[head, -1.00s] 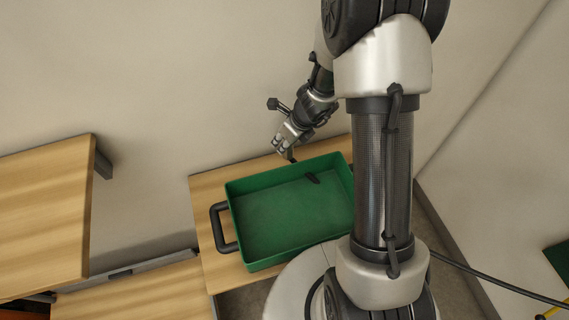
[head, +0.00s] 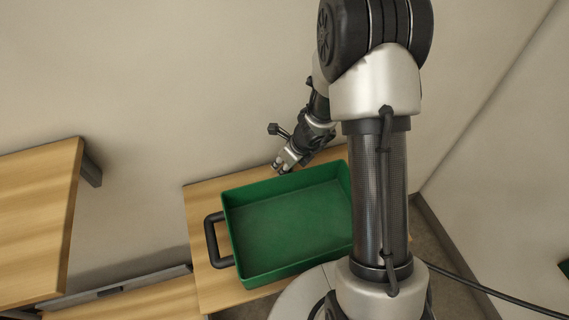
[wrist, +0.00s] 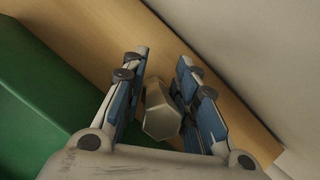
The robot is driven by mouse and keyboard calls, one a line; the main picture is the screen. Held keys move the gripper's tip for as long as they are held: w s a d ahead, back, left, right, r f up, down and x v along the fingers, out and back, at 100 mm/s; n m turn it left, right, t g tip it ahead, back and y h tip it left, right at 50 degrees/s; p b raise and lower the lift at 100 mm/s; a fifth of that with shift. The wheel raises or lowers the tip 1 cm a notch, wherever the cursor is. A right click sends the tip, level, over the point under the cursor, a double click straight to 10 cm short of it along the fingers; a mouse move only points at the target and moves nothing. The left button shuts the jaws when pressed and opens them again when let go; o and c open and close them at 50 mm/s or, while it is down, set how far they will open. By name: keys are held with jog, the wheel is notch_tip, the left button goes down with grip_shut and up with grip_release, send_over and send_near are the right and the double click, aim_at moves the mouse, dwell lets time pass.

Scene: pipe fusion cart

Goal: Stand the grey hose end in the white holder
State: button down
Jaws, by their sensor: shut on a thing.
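My gripper (head: 281,168) is over the far edge of the green tray in the head view. In the wrist view my gripper (wrist: 162,60) has a pale grey six-sided piece between its fingers. This looks like the grey hose end (wrist: 159,112), with its flat end facing the camera. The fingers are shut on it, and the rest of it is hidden. I cannot make out the hose end in the head view. No white holder can be made out in either view.
The empty green tray (head: 236,229) with a black handle (head: 211,240) sits on a wooden top (head: 204,285). A wall stands close behind my gripper. Another wooden surface (head: 35,220) is at the left. A dark cable (head: 490,288) runs at the lower right.

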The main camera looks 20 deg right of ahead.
jog(key=c, duration=1.3)
grip_release()
